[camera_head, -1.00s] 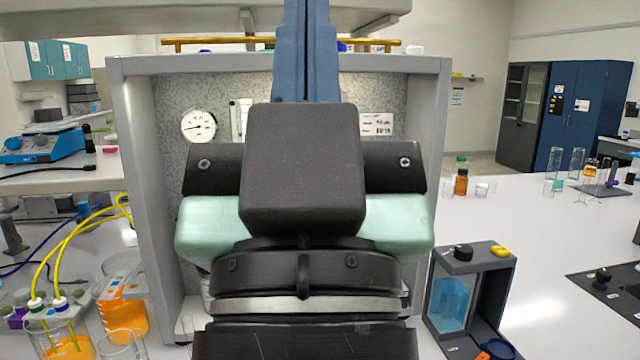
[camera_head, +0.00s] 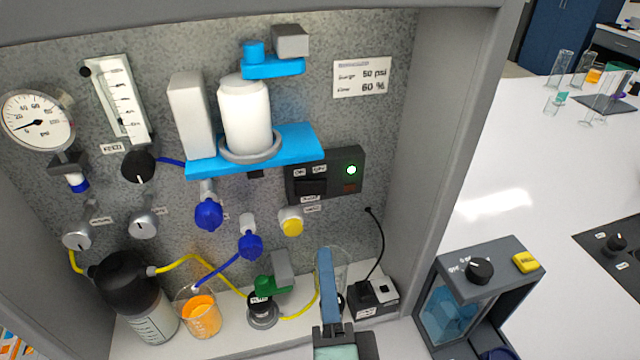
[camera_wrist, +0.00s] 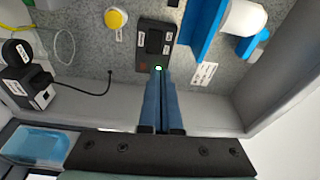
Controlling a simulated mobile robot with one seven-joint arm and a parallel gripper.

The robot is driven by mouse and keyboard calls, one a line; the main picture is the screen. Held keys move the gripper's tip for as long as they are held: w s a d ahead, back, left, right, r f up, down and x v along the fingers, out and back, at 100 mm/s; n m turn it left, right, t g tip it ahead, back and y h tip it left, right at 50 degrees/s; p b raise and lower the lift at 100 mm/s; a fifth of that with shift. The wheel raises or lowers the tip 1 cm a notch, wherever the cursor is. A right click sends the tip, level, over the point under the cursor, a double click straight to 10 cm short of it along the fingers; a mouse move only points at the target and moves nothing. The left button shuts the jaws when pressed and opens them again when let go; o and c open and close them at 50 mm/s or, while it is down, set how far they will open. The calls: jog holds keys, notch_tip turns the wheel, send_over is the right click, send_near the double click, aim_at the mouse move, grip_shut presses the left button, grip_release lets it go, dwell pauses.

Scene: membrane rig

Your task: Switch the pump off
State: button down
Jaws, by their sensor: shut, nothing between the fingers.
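A black switch box (camera_head: 345,180) is on the speckled back wall of the rig. It has a dark rocker switch (camera_head: 312,187) at its left, under small ON and OFF labels, and a lit green lamp (camera_head: 351,170) at its right. The box also shows in the wrist view (camera_wrist: 144,58), with the lamp just past my fingertips. My gripper (camera_head: 325,254) is shut and empty, with its blue fingers together. In the head view it is below the box; in the wrist view the fingertips (camera_wrist: 159,74) point towards it. I cannot tell whether they touch it.
A yellow knob (camera_head: 291,226) and blue valves (camera_head: 209,213) sit left of and below the box. A blue shelf (camera_head: 290,150) with a white canister juts out above left. A black power unit with a cable (camera_head: 378,298) stands on the floor. The rig's right wall (camera_head: 435,130) is close.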

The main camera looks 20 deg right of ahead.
aim_at(320, 191)
jog(key=shift+m, duration=0.5)
jog(key=w+d+p, duration=0.1)
jog(key=w, duration=0.2)
jog(key=w+p, duration=0.2)
jog(key=w, duration=0.2)
jog(key=w+d+f+p, duration=0.1)
jog(key=w+p, duration=0.1)
jog(key=w, duration=0.2)
jog(key=shift+w+d, duration=0.2)
jog(key=shift+d, duration=0.15)
jog(key=shift+w+d+f, duration=0.1)
jog(key=shift+w+d, duration=0.05)
jog(key=shift+w, duration=0.45)
